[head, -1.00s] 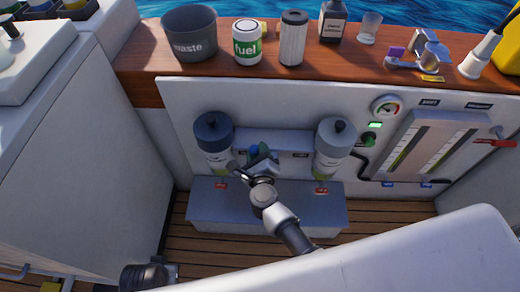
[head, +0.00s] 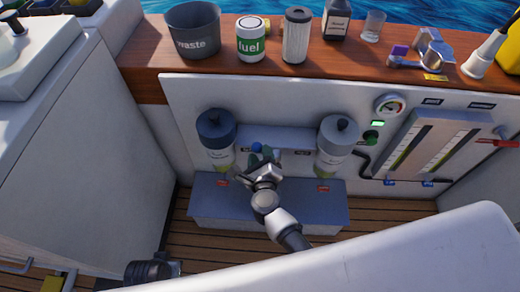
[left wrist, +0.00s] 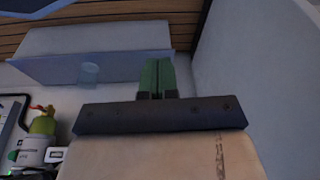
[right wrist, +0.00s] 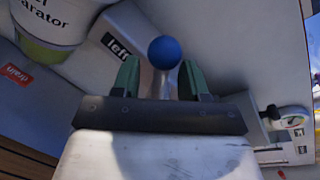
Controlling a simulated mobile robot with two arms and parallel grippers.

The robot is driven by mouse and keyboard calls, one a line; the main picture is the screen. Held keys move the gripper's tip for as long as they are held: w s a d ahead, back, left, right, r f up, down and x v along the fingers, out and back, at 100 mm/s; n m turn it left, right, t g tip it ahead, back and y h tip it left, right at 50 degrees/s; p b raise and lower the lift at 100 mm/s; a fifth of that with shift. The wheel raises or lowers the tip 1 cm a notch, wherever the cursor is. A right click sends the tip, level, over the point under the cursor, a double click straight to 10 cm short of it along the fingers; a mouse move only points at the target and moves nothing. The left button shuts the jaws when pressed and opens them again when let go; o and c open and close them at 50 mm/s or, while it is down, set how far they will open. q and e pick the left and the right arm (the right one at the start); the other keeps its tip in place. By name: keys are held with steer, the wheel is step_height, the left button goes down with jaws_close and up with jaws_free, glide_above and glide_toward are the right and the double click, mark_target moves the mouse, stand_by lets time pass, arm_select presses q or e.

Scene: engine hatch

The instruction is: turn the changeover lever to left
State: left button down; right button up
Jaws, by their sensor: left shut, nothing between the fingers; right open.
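The changeover lever shows as a blue ball knob (head: 257,147) on a pale stem, between the two separators. In the right wrist view the blue knob (right wrist: 164,52) stands beyond my right gripper (right wrist: 159,78), with its stem between the two green fingers. The fingers are apart and a gap shows on each side of the stem. In the head view my right gripper (head: 265,160) is at the lever, just below and right of the knob. My left gripper (left wrist: 157,78) is shut and empty in the left wrist view, away from the lever.
The left separator (head: 216,140) and right separator (head: 337,145) flank the lever closely. A grey box (head: 240,208) juts out below. A "left" label (right wrist: 122,45) is beside the lever. A waste bin (head: 194,35) and fuel can (head: 251,40) stand on the wooden ledge (head: 146,70).

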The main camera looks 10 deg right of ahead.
arm_select(q)
steer(key=shift+s+f, duration=0.2)
steer(key=shift+f, duration=0.45)
steer(key=shift+s+f, duration=0.2)
steer(key=shift+f, duration=0.4)
arm_select(e)
steer(key=s+a+r, duration=0.1)
steer(key=s, duration=0.7)
steer(key=shift+s, duration=0.25)
steer(key=shift+a, duration=0.15)
